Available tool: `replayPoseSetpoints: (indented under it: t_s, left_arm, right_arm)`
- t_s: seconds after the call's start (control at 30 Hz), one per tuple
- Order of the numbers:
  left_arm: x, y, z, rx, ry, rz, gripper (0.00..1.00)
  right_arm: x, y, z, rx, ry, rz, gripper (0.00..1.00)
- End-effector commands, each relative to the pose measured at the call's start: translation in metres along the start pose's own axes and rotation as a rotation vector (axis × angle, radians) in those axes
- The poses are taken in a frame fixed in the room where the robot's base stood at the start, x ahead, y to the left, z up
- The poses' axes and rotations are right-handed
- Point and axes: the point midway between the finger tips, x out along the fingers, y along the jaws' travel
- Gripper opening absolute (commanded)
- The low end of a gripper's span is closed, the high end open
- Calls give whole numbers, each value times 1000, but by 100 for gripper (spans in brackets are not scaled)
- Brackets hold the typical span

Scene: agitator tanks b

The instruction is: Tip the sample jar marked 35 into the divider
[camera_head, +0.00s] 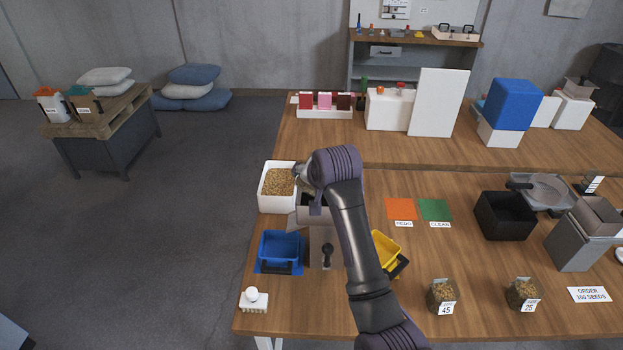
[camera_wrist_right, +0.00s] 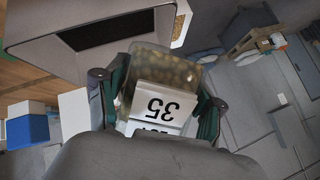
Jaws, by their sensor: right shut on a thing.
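The sample jar marked 35 (camera_wrist_right: 165,72) is clear, with seeds inside and a white label, upside down in the right wrist view. My right gripper (camera_wrist_right: 158,92) is shut on it, one finger on each side. The divider (camera_head: 323,248) is a grey unit with a dark knob, between a blue pan (camera_head: 281,247) and a yellow pan (camera_head: 385,252). Its hopper (camera_wrist_right: 88,62), with a dark opening, is close beside the jar's far end in the wrist view. In the head view my right wrist hides the jar and part of the hopper. My left gripper is out of view.
A white bin of seeds (camera_head: 263,201) stands just behind the divider. Jars marked 45 (camera_head: 443,294) and 25 (camera_head: 523,293) stand at the front right. A black bin (camera_head: 505,222) and grey machine (camera_head: 583,240) are farther right. Orange and green squares lie flat mid-table.

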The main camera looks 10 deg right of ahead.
Motion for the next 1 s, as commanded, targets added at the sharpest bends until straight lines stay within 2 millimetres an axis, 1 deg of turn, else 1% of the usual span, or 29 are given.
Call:
replayPoseSetpoints:
  t_s: [0.17, 0.43, 0.6, 0.83, 1.0]
  left_arm:
    - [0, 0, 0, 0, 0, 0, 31]
    - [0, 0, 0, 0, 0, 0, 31]
    - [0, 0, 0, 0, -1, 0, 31]
    - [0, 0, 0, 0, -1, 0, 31]
    - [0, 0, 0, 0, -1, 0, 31]
  right_arm:
    - [-3, -4, -1, 55, -55, -28, 0]
    - [-2, -3, 0, 65, -65, -31, 0]
    - [-3, -4, 0, 125, -129, -56, 0]
    - [-3, -4, 0, 131, -135, -58, 0]
    - [-4, -5, 1, 192, -199, -85, 0]
